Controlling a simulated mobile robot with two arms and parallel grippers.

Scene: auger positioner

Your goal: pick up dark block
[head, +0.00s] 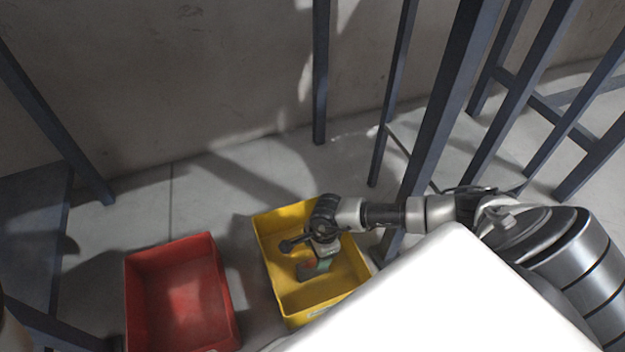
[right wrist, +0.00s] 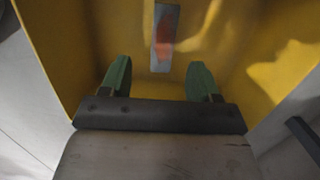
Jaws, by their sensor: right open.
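The yellow bin (head: 290,303) stands on the floor, and my right gripper (head: 319,267) reaches down into it. In the right wrist view, the gripper (right wrist: 160,76) has its two green fingers spread apart with nothing between them. A narrow grey block with a reddish patch (right wrist: 164,38) lies in the yellow bin, just beyond the fingertips and roughly in line with the gap. In the head view, this dark block (head: 304,271) shows beside the fingers, partly hidden by the gripper. I cannot tell how far above it the fingertips are. My left gripper is not in view.
A red bin (head: 182,300) stands to the left of the yellow bin and looks empty. Dark metal posts (head: 445,100) rise behind and to the right, close to my right arm. A white surface (head: 450,300) fills the lower right. Bare floor lies behind the bins.

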